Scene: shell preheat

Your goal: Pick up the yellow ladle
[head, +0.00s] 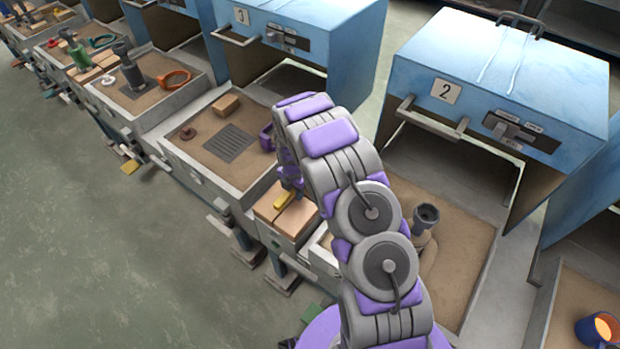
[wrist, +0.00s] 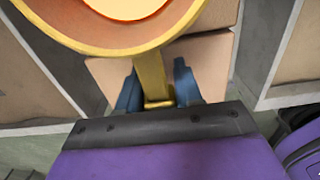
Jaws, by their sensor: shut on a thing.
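The yellow ladle (wrist: 120,45) fills the top of the wrist view, with its round bowl glowing orange inside and cut off by the frame edge. Its handle runs down between the two blue fingers of my gripper (wrist: 158,88), which is shut on it. In the head view a small yellow part of the ladle (head: 283,200) shows over the tan blocks (head: 287,217). My gripper (head: 291,184) is mostly hidden behind my arm there. I cannot tell whether the ladle touches the blocks.
Sand trays stand in a row, one with a grate (head: 228,143) and a tan block (head: 226,104). Blue box number 2 (head: 490,75) and box number 3 (head: 290,35) stand behind. A dark funnel-shaped cup (head: 426,215) is right of my arm. The floor at left is clear.

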